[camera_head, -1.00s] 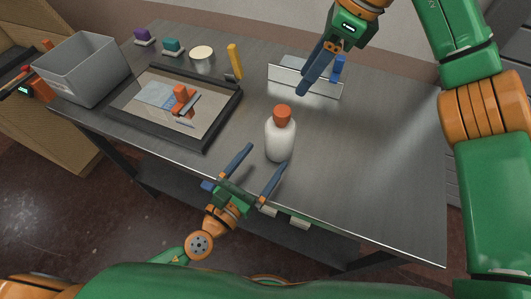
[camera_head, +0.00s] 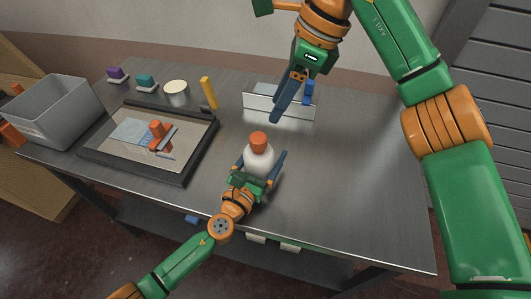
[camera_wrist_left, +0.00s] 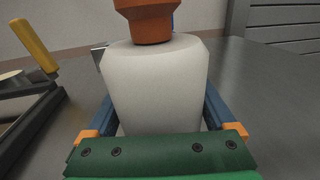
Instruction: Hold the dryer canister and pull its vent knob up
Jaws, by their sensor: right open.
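The dryer canister (camera_head: 259,163), a white bottle-shaped body with an orange knob (camera_head: 258,139) on top, stands upright on the metal table. In the left wrist view the canister (camera_wrist_left: 155,85) fills the middle, with the knob (camera_wrist_left: 150,22) cut off by the top edge. My left gripper (camera_head: 262,160) is open around the canister, one blue finger on either side; contact with its sides cannot be made out. My right gripper (camera_head: 277,114) is open and empty above the back of the table, behind the canister, its fingers pointing down and overlapping in view.
A black-framed tray (camera_head: 190,165) holding an orange-handled tool (camera_head: 158,136) lies left of the canister. A grey bin (camera_head: 48,112) stands at the far left. A low metal bracket (camera_head: 257,102) is under my right gripper. The table's right side is clear.

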